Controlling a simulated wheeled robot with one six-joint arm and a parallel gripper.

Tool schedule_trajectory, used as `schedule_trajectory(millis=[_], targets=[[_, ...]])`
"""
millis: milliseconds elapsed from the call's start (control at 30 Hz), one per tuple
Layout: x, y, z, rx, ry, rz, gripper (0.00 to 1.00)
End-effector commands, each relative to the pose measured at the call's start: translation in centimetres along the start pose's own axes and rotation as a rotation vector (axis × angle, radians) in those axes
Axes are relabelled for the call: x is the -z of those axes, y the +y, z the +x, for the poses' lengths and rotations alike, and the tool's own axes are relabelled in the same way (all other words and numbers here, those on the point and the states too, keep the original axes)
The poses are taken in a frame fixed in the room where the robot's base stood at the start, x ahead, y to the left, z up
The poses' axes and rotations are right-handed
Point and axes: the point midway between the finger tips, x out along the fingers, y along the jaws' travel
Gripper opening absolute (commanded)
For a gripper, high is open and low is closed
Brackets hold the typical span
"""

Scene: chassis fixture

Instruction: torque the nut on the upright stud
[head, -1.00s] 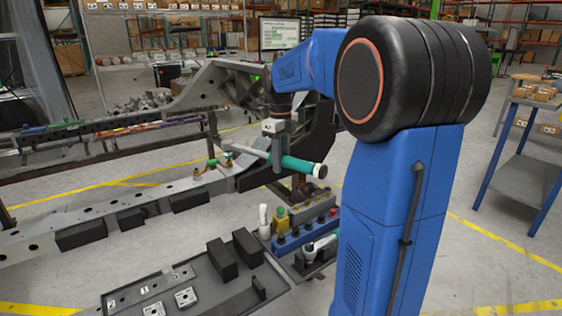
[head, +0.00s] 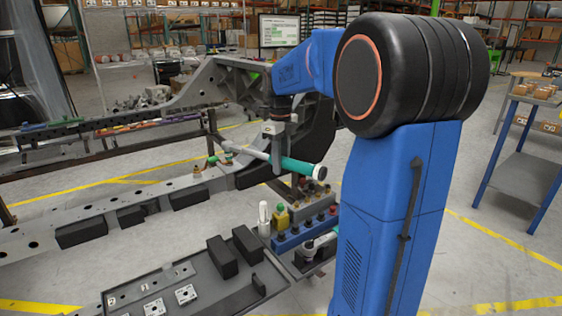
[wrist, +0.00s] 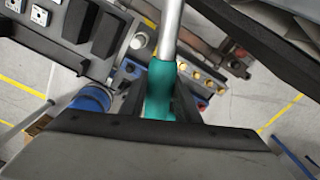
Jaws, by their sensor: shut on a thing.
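My gripper (head: 278,160) is shut on the teal handle of a torque wrench (head: 297,167). In the wrist view, the handle (wrist: 160,88) sits between the two dark fingers, and the silver shaft (wrist: 171,28) runs out of the top of the picture. In the head view, the shaft points left and slightly up, toward the chassis rail. Small brassy fittings (head: 227,159) stand on the rail just below the shaft's far end; one may be the stud with its nut. The wrench head looks above them and apart, but it is too small to be sure.
The grey chassis rail (head: 105,212) runs along the left. A grey tray (head: 205,283) with black blocks and numbered plates lies in front. A blue socket rack (head: 300,236) stands below my gripper, beside a white bottle-like item (head: 264,219). A blue cart (head: 513,150) stands right.

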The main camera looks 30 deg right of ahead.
Motion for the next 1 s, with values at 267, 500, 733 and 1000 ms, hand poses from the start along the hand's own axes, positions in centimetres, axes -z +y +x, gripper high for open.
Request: schedule_trajectory(millis=[267,500,733,1000], targets=[[-0.02,-0.01,0.4,0.001,-0.001,0.0,0.0],[-0.03,-0.02,0.52,0.001,-0.002,0.0,0.0],[-0.04,0.02,0.68,0.001,-0.001,0.002,0.0],[-0.06,0.53,0.72,0.001,-0.001,0.023,0.0]])
